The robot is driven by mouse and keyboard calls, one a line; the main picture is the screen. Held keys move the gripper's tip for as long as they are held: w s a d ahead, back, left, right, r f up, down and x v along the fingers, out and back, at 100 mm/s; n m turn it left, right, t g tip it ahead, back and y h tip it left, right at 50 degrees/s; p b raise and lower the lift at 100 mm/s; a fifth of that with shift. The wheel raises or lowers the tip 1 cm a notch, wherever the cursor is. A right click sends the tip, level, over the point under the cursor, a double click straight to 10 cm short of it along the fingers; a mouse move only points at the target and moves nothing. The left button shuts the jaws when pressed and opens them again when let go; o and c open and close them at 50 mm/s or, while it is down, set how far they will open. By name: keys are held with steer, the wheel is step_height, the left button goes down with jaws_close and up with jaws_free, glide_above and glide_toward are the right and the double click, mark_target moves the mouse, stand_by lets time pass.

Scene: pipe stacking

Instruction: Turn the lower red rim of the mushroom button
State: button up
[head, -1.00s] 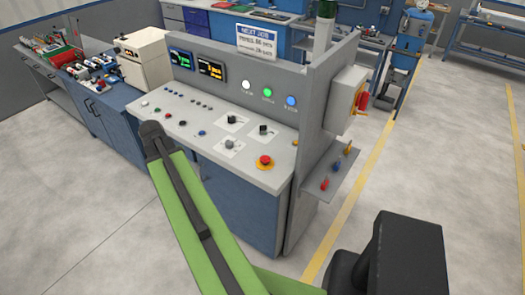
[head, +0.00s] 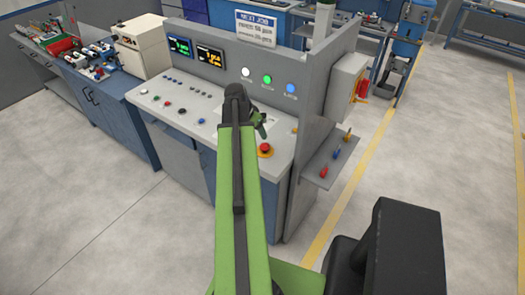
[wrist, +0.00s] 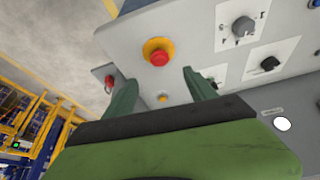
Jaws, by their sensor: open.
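The red mushroom button (head: 265,149) sits on a yellow base near the right front corner of the grey console top. In the wrist view the button (wrist: 159,57) shows its red cap and, around it, the yellow ring; the lower red rim is too small to make out clearly. My gripper (head: 260,124) is over the console, a little behind the button in the head view and partly hidden by my arm. In the wrist view its two green fingers (wrist: 160,90) are spread apart with nothing between them. The button appears beyond the fingertips, apart from them.
Black rotary knobs on white plates (wrist: 243,27) are beside the button. The console's upright panel (head: 212,67) carries displays and lit lamps. A side shelf (head: 326,160) with small coloured handles and a grey box (head: 346,80) are on the right.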

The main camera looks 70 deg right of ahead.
mark_target(264, 145)
steer(key=b+x, duration=1)
steer(key=x, duration=0.3)
steer(key=shift+w, duration=0.1)
steer(key=shift+r, duration=0.1)
steer(key=shift+c, duration=0.5)
steer(key=c, duration=1.3)
steer(key=shift+a+r+n+t, duration=0.1)
steer(key=shift+n+t, duration=0.2)
steer(key=shift+n, duration=0.4)
steer(key=shift+n+t, duration=0.4)
steer(key=shift+n, duration=0.5)
